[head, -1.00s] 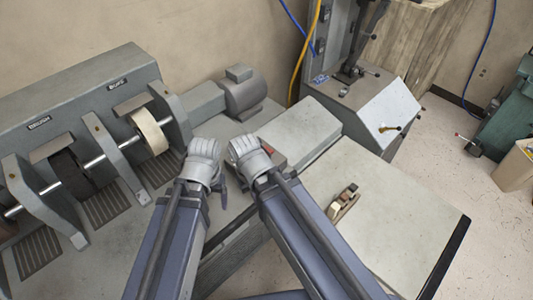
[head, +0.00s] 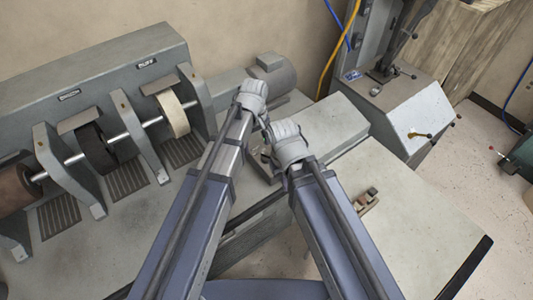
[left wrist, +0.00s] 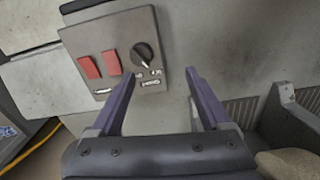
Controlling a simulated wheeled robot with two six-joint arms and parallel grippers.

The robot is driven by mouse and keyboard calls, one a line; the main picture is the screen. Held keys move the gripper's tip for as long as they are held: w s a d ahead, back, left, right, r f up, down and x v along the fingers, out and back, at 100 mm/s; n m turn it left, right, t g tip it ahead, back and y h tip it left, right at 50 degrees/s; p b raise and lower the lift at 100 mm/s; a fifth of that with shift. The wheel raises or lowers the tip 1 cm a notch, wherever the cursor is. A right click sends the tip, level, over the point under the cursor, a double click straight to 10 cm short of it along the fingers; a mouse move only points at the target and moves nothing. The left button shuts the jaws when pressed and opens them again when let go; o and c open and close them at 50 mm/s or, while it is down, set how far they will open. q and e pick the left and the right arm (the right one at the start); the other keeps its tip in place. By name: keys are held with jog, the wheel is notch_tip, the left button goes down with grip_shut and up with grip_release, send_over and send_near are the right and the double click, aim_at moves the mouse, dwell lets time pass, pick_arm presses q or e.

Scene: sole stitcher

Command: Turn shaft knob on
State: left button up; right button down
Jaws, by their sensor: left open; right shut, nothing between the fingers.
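In the left wrist view a grey control panel (left wrist: 120,22) carries a black round knob (left wrist: 143,54) with a pale pointer mark and small labels beneath it. Two red rocker switches (left wrist: 101,64) sit left of the knob. My left gripper (left wrist: 158,76) is open, its two purple fingers pointing at the panel's lower edge, with the knob above the gap and nothing between them. In the head view my left gripper (head: 253,95) is the farther one, and the knob is hidden. My right gripper (head: 288,140) is shut and empty, close beside it.
A grey machine with brush and buff wheels (head: 173,114) stands at the left, with a motor (head: 272,74) at its end. A grey bench top (head: 410,215) lies at the right with a small tool (head: 368,198) on it. A levered machine (head: 390,110) stands behind.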

aim_at(266, 154)
pick_arm(q)
jog(key=d, duration=0.1)
jog(key=w+d+n, duration=0.1)
jog(key=d, duration=0.1)
jog(key=shift+w+d, duration=0.15)
jog(key=shift+w, duration=0.05)
notch_tip(266, 154, down, 8)
jog(key=b, duration=0.8)
jog(key=shift+r, duration=0.1)
grip_shut()
